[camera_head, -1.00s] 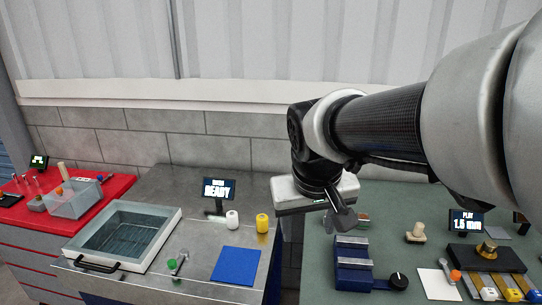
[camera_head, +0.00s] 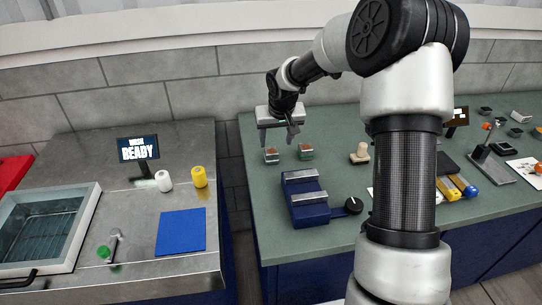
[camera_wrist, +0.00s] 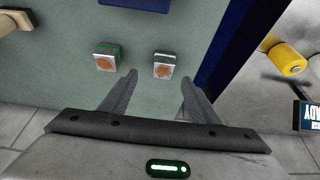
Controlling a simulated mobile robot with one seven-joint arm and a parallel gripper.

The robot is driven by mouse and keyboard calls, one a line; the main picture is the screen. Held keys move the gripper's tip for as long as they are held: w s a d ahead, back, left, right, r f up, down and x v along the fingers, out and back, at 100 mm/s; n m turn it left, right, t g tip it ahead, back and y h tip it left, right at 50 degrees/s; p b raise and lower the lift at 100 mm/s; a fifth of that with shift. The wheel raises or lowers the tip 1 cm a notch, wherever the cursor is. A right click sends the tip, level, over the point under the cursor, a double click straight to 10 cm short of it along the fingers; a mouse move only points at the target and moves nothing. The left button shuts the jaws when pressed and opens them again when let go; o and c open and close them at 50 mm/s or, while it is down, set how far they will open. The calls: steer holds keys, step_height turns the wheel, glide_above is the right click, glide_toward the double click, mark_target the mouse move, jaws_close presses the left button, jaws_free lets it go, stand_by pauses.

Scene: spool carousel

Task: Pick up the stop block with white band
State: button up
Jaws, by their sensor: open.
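The stop block with white band (camera_head: 271,156) stands on the green bench near its back left corner. It has a brown top and a pale band, and also shows in the wrist view (camera_wrist: 164,66). A similar block with a green band (camera_head: 306,152) stands just right of it in the head view and to its left in the wrist view (camera_wrist: 107,56). My gripper (camera_head: 277,137) is open and empty above the bench by the white-banded block. In the wrist view that block lies just beyond and between the fingertips (camera_wrist: 158,80), with no contact visible.
A blue vise-like fixture (camera_head: 304,198) with a black knob (camera_head: 353,205) stands in front of the blocks. A beige knobbed piece (camera_head: 359,153) is to the right. A wall runs behind, and a gap separates the steel bench (camera_head: 140,205) at left.

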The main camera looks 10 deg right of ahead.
mark_target(271, 151)
steer(key=x, duration=0.4)
steer(key=shift+f, duration=0.1)
steer(key=x, duration=0.5)
steer(key=shift+w+a, duration=0.25)
steer(key=shift+a, duration=0.15)
steer(key=c, duration=1.4)
jaws_close()
